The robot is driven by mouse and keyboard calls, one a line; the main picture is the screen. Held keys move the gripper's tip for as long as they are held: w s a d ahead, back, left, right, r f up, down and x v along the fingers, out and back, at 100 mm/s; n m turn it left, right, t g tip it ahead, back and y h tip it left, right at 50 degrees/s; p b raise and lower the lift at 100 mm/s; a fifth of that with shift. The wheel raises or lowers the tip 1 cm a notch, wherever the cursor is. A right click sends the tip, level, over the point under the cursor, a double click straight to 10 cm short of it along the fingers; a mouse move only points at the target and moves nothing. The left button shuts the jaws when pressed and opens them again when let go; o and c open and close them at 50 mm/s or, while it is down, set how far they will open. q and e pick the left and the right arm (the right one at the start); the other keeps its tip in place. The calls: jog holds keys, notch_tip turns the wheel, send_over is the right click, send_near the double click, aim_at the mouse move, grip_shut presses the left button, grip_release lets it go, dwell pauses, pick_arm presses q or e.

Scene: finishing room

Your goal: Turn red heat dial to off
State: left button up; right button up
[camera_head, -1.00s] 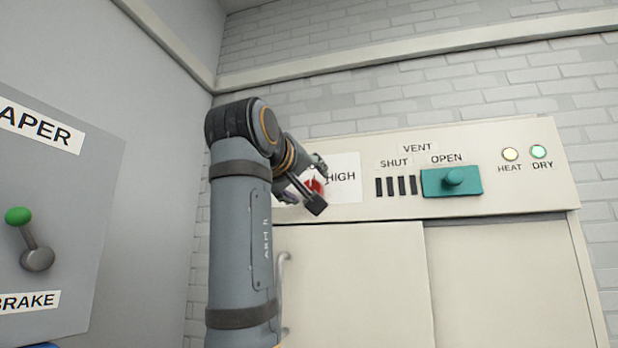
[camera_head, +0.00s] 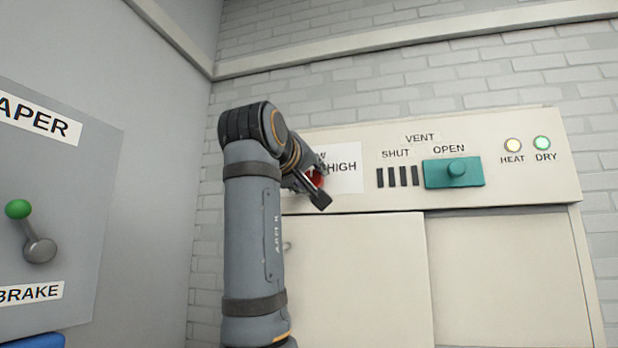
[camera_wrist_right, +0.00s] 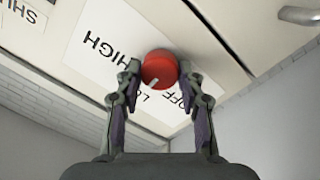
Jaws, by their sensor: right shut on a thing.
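The red heat dial (camera_wrist_right: 160,66) stands out from a white label plate (camera_wrist_right: 88,38) marked HIGH, LO (partly covered) and OFF. Its white pointer mark is on the side facing the LO lettering. My right gripper (camera_wrist_right: 159,74) is shut on the dial, one finger on each side. In the head view, the dial (camera_head: 318,178) shows as a small red patch, largely hidden by my right gripper (camera_head: 311,186). My left gripper is not in view.
Right of the dial are the teal vent slider (camera_head: 454,172), the pale HEAT lamp (camera_head: 513,145) and green DRY lamp (camera_head: 542,143). Below are cabinet doors (camera_head: 370,270). A panel with a green-knobbed brake lever (camera_head: 32,232) stands at left.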

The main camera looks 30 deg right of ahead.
jog(key=n+b, duration=0.2)
jog(key=n, duration=0.4)
jog(key=shift+f+n+b, duration=0.15)
jog(key=shift+n+b, duration=0.15)
jog(key=shift+b, duration=0.05)
jog(key=n+b, duration=0.2)
jog(key=n, duration=0.3)
jog(key=shift+n+t, duration=0.3)
dwell(0.4)
jog(key=o, duration=1.2)
jog(key=shift+c, duration=0.2)
jog(key=v, duration=1.2)
